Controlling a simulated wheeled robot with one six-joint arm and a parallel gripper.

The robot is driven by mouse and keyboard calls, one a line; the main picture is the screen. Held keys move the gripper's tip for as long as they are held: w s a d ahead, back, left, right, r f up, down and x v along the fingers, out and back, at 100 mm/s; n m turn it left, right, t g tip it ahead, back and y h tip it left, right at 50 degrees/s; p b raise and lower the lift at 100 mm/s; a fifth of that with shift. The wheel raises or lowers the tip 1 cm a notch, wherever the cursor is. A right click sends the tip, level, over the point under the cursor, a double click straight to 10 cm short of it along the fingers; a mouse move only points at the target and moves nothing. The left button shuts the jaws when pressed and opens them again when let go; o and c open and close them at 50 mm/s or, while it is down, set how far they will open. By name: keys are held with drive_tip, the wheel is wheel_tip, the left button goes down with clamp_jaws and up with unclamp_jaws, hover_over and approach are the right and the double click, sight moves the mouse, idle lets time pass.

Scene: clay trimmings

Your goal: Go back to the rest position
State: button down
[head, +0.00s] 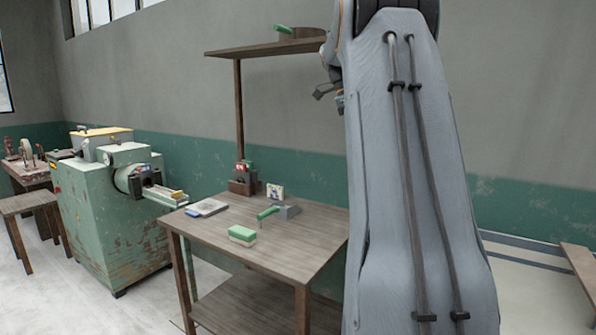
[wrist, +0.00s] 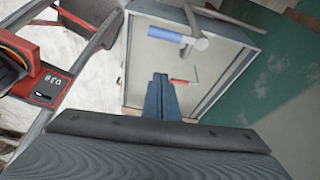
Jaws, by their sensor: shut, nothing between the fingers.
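My gripper (head: 326,92) shows in the head view beside my large grey arm, in the air above the right part of the wooden workbench (head: 285,222) and below the high shelf. Part of it is hidden by the arm. In the wrist view, the two blue-grey fingers (wrist: 160,84) are together with nothing between them. They point towards a pale framed surface (wrist: 205,70) and appear clear of it.
A green block (head: 242,234), a grey tool with a green handle (head: 287,212) and a flat pad (head: 207,207) lie on the workbench. A wooden shelf (head: 265,49) stands over it. A worn green machine (head: 110,205) stands at left.

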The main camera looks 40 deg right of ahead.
drive_tip(key=w+a+f+n+t, duration=0.1)
drive_tip(key=a+f+n, duration=0.75)
drive_tip(key=a, duration=0.35)
drive_tip(key=w+a+f+n+t, duration=0.2)
drive_tip(key=a+f+n, duration=0.65)
drive_tip(key=a, duration=0.45)
drive_tip(key=s+a+f+n+t+y, duration=0.1)
drive_tip(key=s+a+f+n, duration=1.2)
drive_tip(key=s+a, duration=0.2)
drive_tip(key=shift+s+a+f+y, duration=0.2)
drive_tip(key=shift+s+a+y, duration=0.2)
drive_tip(key=shift+a, duration=0.85)
